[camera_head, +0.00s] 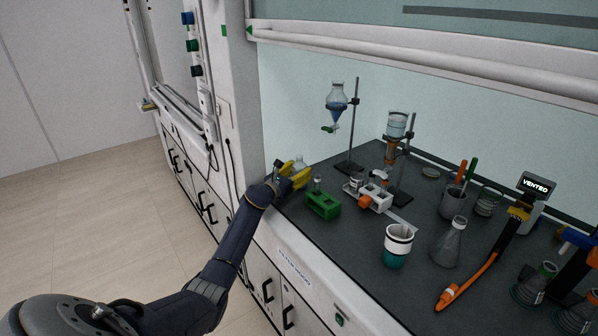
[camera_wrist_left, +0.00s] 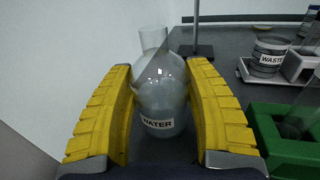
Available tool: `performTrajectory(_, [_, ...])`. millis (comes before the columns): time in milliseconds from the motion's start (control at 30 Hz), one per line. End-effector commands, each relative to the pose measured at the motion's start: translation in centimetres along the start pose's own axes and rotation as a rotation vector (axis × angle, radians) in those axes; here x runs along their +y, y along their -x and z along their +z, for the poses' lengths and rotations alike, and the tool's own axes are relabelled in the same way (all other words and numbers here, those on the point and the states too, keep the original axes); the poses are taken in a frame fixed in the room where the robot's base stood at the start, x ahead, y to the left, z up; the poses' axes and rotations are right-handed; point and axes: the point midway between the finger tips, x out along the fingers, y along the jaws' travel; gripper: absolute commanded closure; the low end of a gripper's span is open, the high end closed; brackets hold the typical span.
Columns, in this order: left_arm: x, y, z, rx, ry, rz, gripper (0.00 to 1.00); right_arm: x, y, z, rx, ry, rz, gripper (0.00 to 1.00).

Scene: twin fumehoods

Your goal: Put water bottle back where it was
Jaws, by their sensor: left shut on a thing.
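The water bottle is a clear round-bellied flask (camera_wrist_left: 160,92) with a short neck and a white "WATER" label. In the left wrist view it stands upright between the two yellow fingers of my left gripper (camera_wrist_left: 162,110). In the head view my left gripper (camera_head: 294,176) is at the left end of the fumehood's dark worktop (camera_head: 345,238), shut on the bottle. Only the top of the bottle (camera_head: 299,162) shows there, behind the yellow fingers. I cannot tell whether its base touches the worktop. My right gripper is in neither view.
A green rack (camera_head: 323,206) is close to the right of my gripper. A white tray (camera_head: 353,189) with small containers and a stand with a blue-filled funnel (camera_head: 337,104) are nearby. A white-and-teal cup (camera_head: 397,246) and a conical flask (camera_head: 448,244) stand further right.

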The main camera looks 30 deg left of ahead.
Motion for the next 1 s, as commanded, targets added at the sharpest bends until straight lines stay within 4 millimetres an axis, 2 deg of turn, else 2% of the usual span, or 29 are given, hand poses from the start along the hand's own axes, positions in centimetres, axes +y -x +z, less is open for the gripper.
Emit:
performTrajectory(67, [0.0,0.0,-0.1,0.000,0.000,0.000,0.91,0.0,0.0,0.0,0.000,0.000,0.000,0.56])
performTrajectory(100, [0.0,0.0,-0.2,0.001,-0.001,0.000,0.44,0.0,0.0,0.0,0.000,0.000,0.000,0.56])
performTrajectory(267, [0.0,0.0,-0.2,0.001,0.000,0.000,0.26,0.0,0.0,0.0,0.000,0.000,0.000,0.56])
performTrajectory(633, [0.0,0.0,0.1,0.000,0.000,0.000,0.25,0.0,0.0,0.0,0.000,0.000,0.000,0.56])
performTrajectory(767, [0.1,1.4,-0.1,0.002,-0.003,0.000,0.25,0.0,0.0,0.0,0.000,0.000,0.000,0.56])
performTrajectory(1000, [0.0,5.2,0.0,0.002,-0.004,-0.001,0.25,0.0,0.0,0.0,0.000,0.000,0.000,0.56])
